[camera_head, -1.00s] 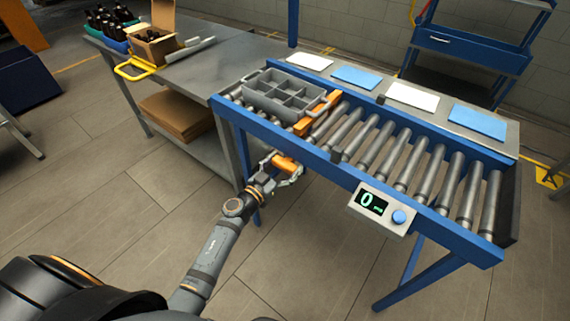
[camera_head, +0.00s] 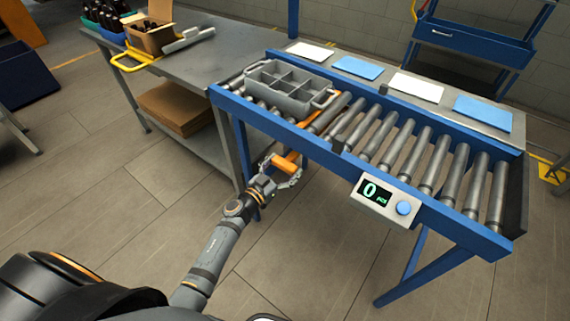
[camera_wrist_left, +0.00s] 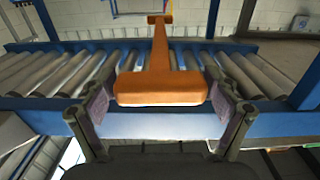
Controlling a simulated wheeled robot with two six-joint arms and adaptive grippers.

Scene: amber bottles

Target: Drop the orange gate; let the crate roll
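The orange gate (camera_head: 306,122) lies low among the rollers of the conveyor, and only a short piece of its bar shows beside the crate. Its T-shaped handle (camera_wrist_left: 160,88) sticks out over the near rail and fills the space between my left gripper's fingers (camera_wrist_left: 160,105). In the head view the left gripper (camera_head: 283,170) holds this handle below the near blue rail. The grey crate (camera_head: 288,101), with empty compartments, stands on the rollers at the left end of the conveyor, right by the gate. My right gripper is not in view.
Bare rollers (camera_head: 440,165) run to the right of the crate. A counter box (camera_head: 386,200) on the near rail reads 0. Blue and white cards (camera_head: 357,67) lie along the far shelf. A metal table (camera_head: 215,55) at left carries bottles and a cardboard box (camera_head: 150,36).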

